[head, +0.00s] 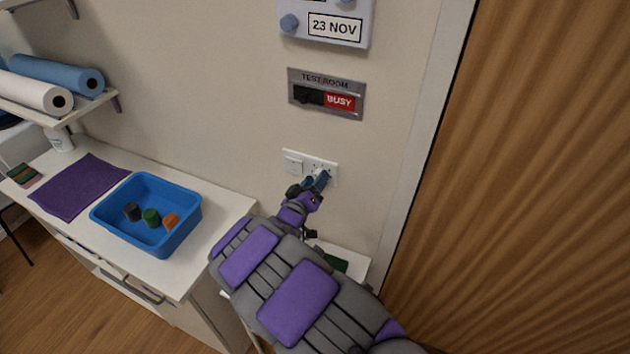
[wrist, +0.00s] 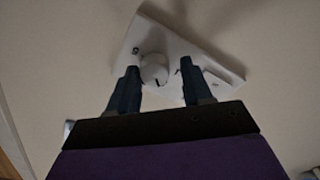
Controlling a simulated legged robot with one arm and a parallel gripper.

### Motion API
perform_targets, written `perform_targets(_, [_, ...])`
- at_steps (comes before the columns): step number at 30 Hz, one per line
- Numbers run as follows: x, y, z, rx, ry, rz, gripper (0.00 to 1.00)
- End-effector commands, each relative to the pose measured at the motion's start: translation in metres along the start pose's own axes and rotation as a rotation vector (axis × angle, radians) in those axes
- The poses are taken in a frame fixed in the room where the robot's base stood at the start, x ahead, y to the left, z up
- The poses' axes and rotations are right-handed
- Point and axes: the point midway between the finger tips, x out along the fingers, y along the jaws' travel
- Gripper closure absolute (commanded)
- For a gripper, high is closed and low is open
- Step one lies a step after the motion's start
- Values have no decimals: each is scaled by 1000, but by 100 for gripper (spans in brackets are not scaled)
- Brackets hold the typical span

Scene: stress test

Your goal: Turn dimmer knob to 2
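The dimmer's white wall plate (head: 332,172) is on the wall in the head view, with a rocker switch (head: 293,165) on its left. My gripper (head: 318,180) is in front of the plate's right part and hides most of the knob there. In the wrist view the plate (wrist: 205,61) shows tilted, with the round white dimmer knob (wrist: 153,69) and its dark pointer line. My gripper (wrist: 160,65) is open there. The knob shows between the fingers, close to the left one; I cannot tell whether they touch. Small marks surround the knob but are mostly unreadable.
A TEST ROOM sign (head: 326,94) reading BUSY and a 23 NOV date panel (head: 334,27) are above the plate. A wooden door (head: 530,180) is at right. A counter (head: 222,210) at left holds a blue tray (head: 118,230) and a purple mat (head: 80,187).

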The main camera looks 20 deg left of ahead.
Motion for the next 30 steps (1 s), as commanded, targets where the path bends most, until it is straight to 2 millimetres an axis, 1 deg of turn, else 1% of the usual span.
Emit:
perform_targets(1, [0,1,0,1,1,1,45])
perform_targets(3, [0,2,0,2,1,2,40])
perform_targets(10, [0,5,0,4,1,4,40])
perform_targets(14, [-7,5,-1,3,3,3,40])
perform_targets(17, [-18,4,-2,4,5,3,40])
perform_targets(20, [-34,3,-3,3,5,2,40])
perform_targets(30, [-91,1,-2,3,3,0,40])
